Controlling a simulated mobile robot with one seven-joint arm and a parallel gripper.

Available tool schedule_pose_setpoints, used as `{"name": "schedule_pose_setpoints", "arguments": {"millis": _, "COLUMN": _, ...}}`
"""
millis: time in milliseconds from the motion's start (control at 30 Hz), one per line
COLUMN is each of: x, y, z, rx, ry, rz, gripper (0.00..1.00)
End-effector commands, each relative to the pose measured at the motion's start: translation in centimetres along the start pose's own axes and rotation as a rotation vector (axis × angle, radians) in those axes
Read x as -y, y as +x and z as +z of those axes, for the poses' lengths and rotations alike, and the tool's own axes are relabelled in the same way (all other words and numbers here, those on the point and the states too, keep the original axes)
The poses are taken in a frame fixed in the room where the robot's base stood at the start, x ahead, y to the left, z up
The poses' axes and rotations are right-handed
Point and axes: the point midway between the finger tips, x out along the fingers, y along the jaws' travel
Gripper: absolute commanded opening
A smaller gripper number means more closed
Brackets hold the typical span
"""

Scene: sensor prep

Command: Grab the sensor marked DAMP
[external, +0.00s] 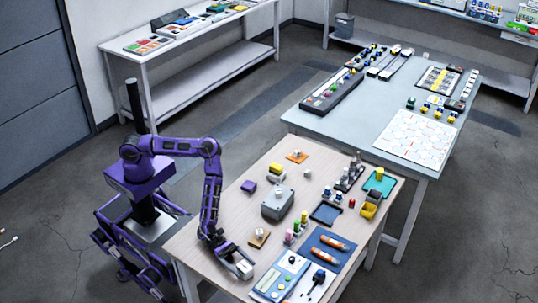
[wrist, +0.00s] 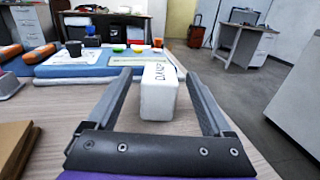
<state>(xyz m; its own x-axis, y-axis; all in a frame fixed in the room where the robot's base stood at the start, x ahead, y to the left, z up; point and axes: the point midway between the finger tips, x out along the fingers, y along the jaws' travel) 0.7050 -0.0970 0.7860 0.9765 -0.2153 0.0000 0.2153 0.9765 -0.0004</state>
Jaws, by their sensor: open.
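A white block-shaped sensor (wrist: 158,98) stands on the wooden table between the two fingers of my gripper (wrist: 158,80). Dark lettering runs sideways on its top and appears to read DAMP. Gaps show between the block and both fingers, so my gripper is open around it without a visible hold. In the external view, the white sensor (external: 244,270) is small at the near edge of the wooden table, with my gripper (external: 238,264) low over it.
A grey box (external: 278,203) stands behind. The table edge (external: 213,284) is near on the left.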

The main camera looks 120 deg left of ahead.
Motion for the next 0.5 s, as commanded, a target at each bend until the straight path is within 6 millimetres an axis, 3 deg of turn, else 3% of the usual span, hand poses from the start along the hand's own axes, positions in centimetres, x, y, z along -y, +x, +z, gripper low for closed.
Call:
{"name": "schedule_pose_setpoints", "arguments": {"millis": 200, "x": 0.0, "y": 2.1, "z": 0.0, "rx": 0.001, "ry": 0.001, "rz": 0.001, "gripper": 0.85}}
{"name": "schedule_pose_setpoints", "arguments": {"millis": 433, "x": 0.0, "y": 2.1, "z": 0.0, "rx": 0.0, "ry": 0.0, "rz": 0.0, "gripper": 0.85}}
{"name": "schedule_pose_setpoints", "arguments": {"millis": 500, "x": 0.0, "y": 2.1, "z": 0.0, "rx": 0.0, "ry": 0.0, "rz": 0.0, "gripper": 0.72}}
